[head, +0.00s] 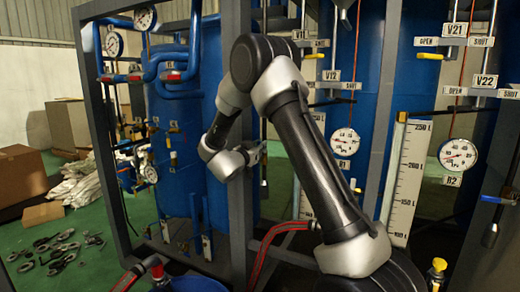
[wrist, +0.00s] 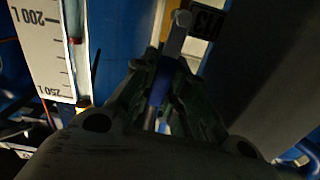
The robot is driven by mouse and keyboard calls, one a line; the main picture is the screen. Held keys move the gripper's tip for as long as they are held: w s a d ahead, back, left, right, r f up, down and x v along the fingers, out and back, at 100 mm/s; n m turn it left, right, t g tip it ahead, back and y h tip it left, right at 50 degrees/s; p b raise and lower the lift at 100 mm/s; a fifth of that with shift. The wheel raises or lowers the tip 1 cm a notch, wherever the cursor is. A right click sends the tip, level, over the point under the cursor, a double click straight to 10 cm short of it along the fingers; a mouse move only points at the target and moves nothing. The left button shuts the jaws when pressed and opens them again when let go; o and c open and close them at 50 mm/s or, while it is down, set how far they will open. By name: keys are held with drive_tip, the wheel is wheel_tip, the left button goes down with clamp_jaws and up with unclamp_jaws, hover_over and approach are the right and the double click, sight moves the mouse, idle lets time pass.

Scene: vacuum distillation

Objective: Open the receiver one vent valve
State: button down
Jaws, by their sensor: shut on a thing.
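My gripper (wrist: 160,88) is shut on a blue valve handle (wrist: 160,86) in the wrist view. A grey metal stem or bolt (wrist: 178,32) sits just beyond the fingertips. Beside it is a dark label (wrist: 205,22), upside down and partly cut off, that seems to read 13. In the head view my gripper (head: 257,152) is small and dark beside the grey frame post, and the held handle cannot be made out there. The receiver one gauge, marked R1 (head: 345,142), hangs on the blue tank to the right of my arm.
Valves labelled V12 (head: 331,75), V21 (head: 454,30) and V22 (head: 486,81) are on the rack. A white level scale (head: 408,180) stands right of my arm; a scale (wrist: 50,45) also shows in the wrist view. Grey frame posts (head: 240,100) stand close to my gripper.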

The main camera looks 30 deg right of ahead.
drive_tip(key=shift+f, duration=0.15)
drive_tip(key=c, duration=1.4)
unclamp_jaws()
drive_tip(key=shift+a, duration=0.1)
drive_tip(key=v, duration=1.2)
